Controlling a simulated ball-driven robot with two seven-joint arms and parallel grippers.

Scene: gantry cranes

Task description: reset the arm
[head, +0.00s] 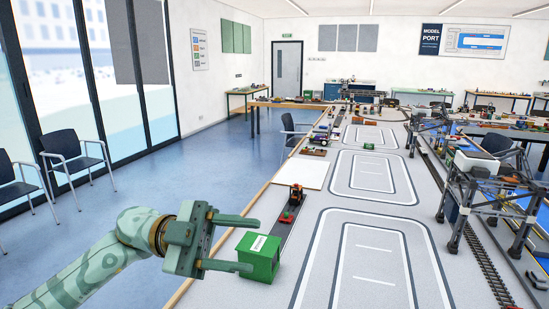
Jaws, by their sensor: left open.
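My left arm comes in from the lower left, and its green gripper (246,243) is over the near left edge of the long model table. Its two fingers point right and stand apart, so it is open. A green box (262,263) with a white label on top stands on the table at the fingertips. The lower finger overlaps the box's left side in the picture; I cannot tell whether they touch. Nothing shows held between the fingers. My right gripper is not in view.
A small red and dark vehicle (292,204) stands behind the box on a dark strip. A gantry crane (487,190) straddles tracks at the right. Chairs (73,153) stand left by the windows, with open floor between.

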